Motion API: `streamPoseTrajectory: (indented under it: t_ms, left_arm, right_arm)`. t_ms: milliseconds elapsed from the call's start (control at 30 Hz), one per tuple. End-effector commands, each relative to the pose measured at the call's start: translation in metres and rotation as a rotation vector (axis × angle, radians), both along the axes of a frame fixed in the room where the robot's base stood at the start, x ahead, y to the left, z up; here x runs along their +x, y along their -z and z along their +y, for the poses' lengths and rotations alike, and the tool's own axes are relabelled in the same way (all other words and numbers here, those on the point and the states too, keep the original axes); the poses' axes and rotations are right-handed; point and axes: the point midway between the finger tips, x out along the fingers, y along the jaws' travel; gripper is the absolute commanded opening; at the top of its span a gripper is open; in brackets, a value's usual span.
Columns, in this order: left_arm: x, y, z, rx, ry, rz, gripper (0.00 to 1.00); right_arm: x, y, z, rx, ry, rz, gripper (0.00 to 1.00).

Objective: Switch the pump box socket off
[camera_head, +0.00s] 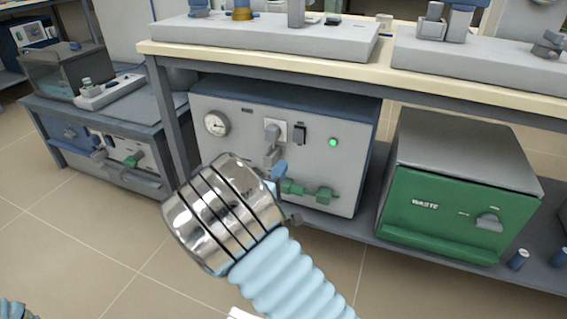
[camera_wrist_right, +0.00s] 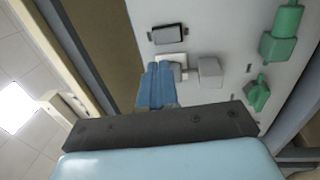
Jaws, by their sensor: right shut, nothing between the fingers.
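The pump box (camera_head: 235,150) is a grey cabinet under the bench, with a round gauge, a black switch (camera_head: 301,132) and a lit green lamp (camera_head: 333,142). A pale socket plate (camera_head: 283,127) sits left of the switch, with a grey block on or beside it. My right gripper (camera_head: 279,171) is in front of the panel, mostly hidden by its wrist. In the wrist view its blue fingers (camera_wrist_right: 157,70) are shut and empty, overlapping the edge of the socket plate (camera_wrist_right: 178,60). The grey block (camera_wrist_right: 209,72) is right of them. Contact cannot be told. My left gripper is not in view.
Green valves (camera_head: 305,190) stick out low on the panel. A green-fronted waste box (camera_head: 455,205) stands to the right. The bench top (camera_head: 300,61) overhangs the box. A lower unit (camera_head: 110,150) stands at the left. The tiled floor in front is clear.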

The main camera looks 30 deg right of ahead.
Motion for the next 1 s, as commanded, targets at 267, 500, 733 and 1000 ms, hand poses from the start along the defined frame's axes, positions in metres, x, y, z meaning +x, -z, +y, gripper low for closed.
streamPoseTrajectory:
  t_ms: [267, 500, 733, 1000]
  left_arm:
    - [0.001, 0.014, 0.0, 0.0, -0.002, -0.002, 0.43]
    - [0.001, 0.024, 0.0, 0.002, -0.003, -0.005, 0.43]
    - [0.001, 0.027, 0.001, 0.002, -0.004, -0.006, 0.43]
    - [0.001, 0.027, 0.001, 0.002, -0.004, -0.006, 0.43]
  right_arm:
    - [0.037, -0.006, -0.046, 0.001, 0.003, -0.003, 0.0]
    - [0.065, -0.012, -0.078, 0.001, 0.002, -0.002, 0.0]
    - [0.077, -0.016, -0.091, 0.001, 0.0, -0.001, 0.0]
    - [0.078, -0.017, -0.092, 0.001, -0.001, -0.001, 0.0]
